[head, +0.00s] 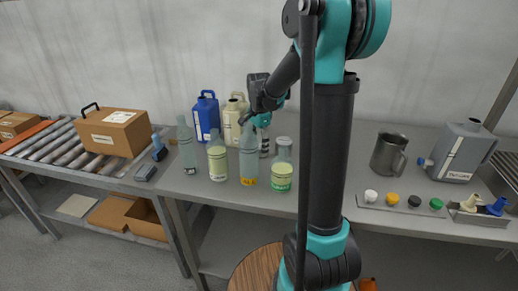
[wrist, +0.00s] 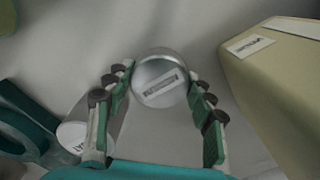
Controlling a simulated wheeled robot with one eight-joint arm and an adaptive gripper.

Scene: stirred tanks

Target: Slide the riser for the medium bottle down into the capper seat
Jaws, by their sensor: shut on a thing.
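A silver-grey round piece, which I take to be the riser (wrist: 155,68), shows in the wrist view with a small label on its top, too small to read. My gripper (wrist: 160,92) has its green-padded fingers on both sides of it, shut on it. In the head view my gripper (head: 263,119) is low behind the row of bottles. A grey labelled cylinder (head: 265,146) shows just below it, partly hidden by a bottle. I cannot make out the capper seat or whether the riser touches it.
A cream jug (head: 233,120) and a blue jug (head: 206,118) stand behind. A metal pitcher (head: 388,155) and a row of caps (head: 392,199) are to the right.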

